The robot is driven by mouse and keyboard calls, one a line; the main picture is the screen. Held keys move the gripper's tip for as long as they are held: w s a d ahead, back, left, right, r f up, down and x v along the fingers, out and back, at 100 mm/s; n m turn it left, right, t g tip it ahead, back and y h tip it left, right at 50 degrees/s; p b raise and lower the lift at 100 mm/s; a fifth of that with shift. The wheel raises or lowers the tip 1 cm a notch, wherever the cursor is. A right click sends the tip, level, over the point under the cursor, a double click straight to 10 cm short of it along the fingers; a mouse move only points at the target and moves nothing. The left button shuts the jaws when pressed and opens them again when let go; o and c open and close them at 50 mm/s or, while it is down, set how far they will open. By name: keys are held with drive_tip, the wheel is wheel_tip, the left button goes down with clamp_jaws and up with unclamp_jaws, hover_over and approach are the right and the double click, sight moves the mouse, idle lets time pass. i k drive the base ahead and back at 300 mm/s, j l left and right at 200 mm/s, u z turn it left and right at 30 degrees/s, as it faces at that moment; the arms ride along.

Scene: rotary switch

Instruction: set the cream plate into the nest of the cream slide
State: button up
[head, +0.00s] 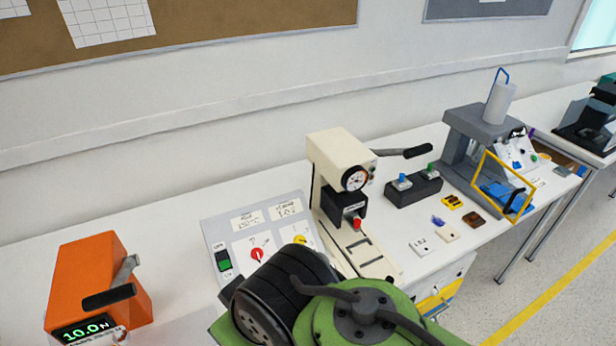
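The cream press (338,152) stands on the bench at the middle, with a dial and a dark lever. Its cream slide (382,265) extends toward the front, with dark outlined recesses on top that look like the nest. My arm hides part of its lower left side. A small cream plate (447,234) lies flat on the bench to the right of the slide, apart from it. A whiter plate with dark marks (423,248) lies just left of it. My gripper is not in view; only a green and black part of my arm shows at the bottom.
Brown (474,219) and yellow (452,202) pieces and a blue piece (438,220) lie near the plates. A dark block with knobs (414,190) stands behind them. A grey press with a yellow guard (481,180) is right. A switch panel (262,238) and orange device (92,278) are left.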

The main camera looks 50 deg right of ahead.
sight(364, 255)
drive_tip(key=z, duration=2.9)
